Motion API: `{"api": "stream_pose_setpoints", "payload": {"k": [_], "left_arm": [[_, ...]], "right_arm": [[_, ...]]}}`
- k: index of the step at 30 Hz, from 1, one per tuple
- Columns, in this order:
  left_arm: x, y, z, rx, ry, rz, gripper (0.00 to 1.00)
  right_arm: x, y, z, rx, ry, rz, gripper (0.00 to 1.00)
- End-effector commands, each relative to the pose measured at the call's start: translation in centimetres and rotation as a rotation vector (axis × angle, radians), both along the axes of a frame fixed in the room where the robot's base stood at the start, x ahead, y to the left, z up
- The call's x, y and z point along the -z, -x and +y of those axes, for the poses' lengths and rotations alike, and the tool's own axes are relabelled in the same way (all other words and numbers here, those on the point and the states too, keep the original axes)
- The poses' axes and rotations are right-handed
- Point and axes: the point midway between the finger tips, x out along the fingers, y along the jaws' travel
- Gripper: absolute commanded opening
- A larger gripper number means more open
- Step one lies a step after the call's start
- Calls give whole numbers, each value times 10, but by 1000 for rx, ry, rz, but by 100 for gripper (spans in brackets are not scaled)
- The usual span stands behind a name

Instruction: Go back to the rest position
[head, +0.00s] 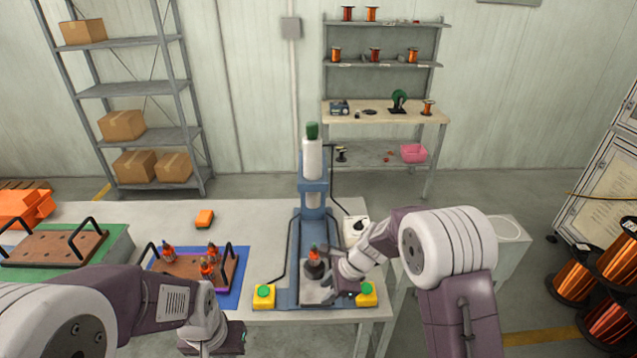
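My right gripper (327,283) is at the blue press (313,195), low over its base. It is right beside a dark armature with an orange top (314,258) that stands upright on the press base. The gripper's fingers are small and partly hidden by my wrist, so I cannot tell whether they touch the armature. My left gripper (212,340) hangs near the table's front edge, below the tray with armatures (185,266). Its fingers point down and away, and nothing clear shows in them.
Yellow boxes with green buttons flank the press base, left (264,297) and right (367,294). The brown tray holds several armatures on a blue mat (236,290).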

Motion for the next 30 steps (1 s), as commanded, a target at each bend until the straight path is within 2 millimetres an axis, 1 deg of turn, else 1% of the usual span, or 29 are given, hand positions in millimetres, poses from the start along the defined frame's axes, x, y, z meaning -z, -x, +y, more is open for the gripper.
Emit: {"api": "stream_pose_setpoints", "payload": {"k": [2, 3, 4, 5, 6, 7, 8, 9, 11, 12, 15, 16, 18, 20, 22, 30], "left_arm": [[0, 0, 0, 0, 0, 0, 0], [0, 0, 0, 0, 0, 0, 0], [0, 0, 0, 0, 0, 0, 0], [0, 0, 0, 0, 0, 0, 0], [0, 0, 0, 0, 0, 0, 0], [0, 0, 0, 0, 0, 0, 0], [0, 0, 0, 0, 0, 0, 0], [0, 0, 0, 0, 0, 0, 0], [0, 0, 0, 0, 0, 0, 0], [0, 0, 0, 0, 0, 0, 0], [0, 0, 0, 0, 0, 0, 0], [0, 0, 0, 0, 0, 0, 0], [0, 0, 0, 0, 0, 0, 0], [0, 0, 0, 0, 0, 0, 0], [0, 0, 0, 0, 0, 0, 0], [0, 0, 0, 0, 0, 0, 0]], "right_arm": [[-12, -7, -4, 11, -3, -28, 33], [-27, -12, -8, 21, -8, -59, 33], [-40, -10, -13, 26, -6, -80, 33], [-50, -3, -21, 20, 8, -95, 33], [-61, 13, -34, -16, 47, -116, 33], [-65, 29, -47, -83, 95, -135, 33], [-67, 49, -60, -175, 152, -157, 33], [-67, 75, -77, -326, 234, -182, 33], [-62, 113, -99, -583, 345, -209, 33], [-56, 136, -111, -764, 406, -217, 33], [-39, 177, -130, -1162, 483, -212, 33], [-36, 183, -134, -1249, 491, -211, 33], [-35, 184, -137, -1383, 511, -232, 33], [-35, 183, -137, -1435, 516, -246, 33], [-35, 182, -137, -1458, 516, -251, 33], [-35, 182, -137, -1456, 514, -252, 33]]}}
